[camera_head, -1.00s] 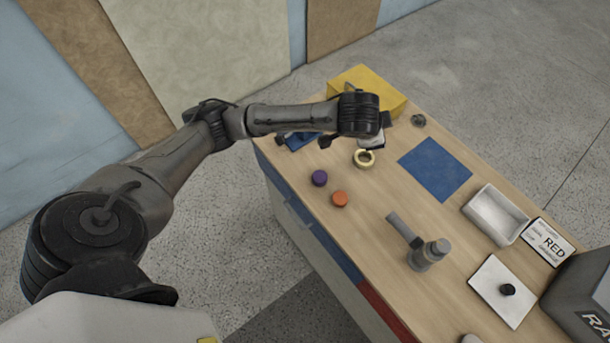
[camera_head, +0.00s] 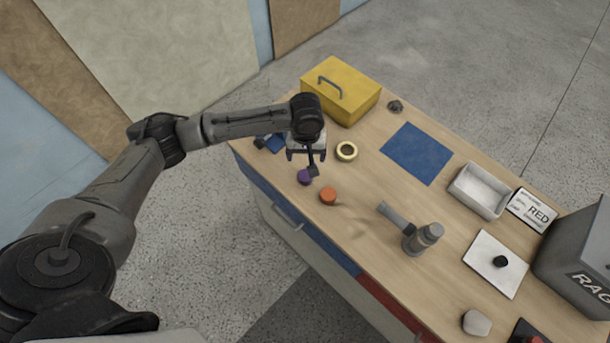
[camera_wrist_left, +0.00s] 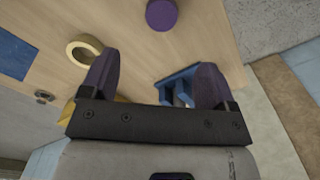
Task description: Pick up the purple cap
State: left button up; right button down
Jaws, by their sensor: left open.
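The purple cap (camera_head: 304,178) sits on the wooden workbench near its front left edge, just left of an orange cap (camera_head: 327,195). My left gripper (camera_head: 303,160) is open and empty above the bench, just behind the purple cap in the head view, and partly overlaps it there. In the left wrist view the purple cap (camera_wrist_left: 162,14) lies at the top edge, beyond the two spread fingers (camera_wrist_left: 158,68) and roughly centred between them. The cap is apart from the fingers. My right gripper is not in view.
A yellow toolbox (camera_head: 340,92) and a tape roll (camera_head: 346,151) stand close to the left gripper. A blue item (camera_head: 273,143) lies beside it. A blue mat (camera_head: 416,153), white tray (camera_head: 479,190) and grey upright tool (camera_head: 422,238) are further right.

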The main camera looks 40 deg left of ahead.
aim_at(305, 175)
pick_arm(q)
notch_tip(305, 175, down, 7)
jog(key=shift+f, duration=0.2)
jog(key=shift+s+f+b, duration=0.1)
jog(key=shift+f+b, duration=0.3)
jog(key=shift+f, duration=1.75)
jog(key=c, duration=1)
jog(key=shift+o, duration=0.2)
jog(key=shift+r, duration=0.15)
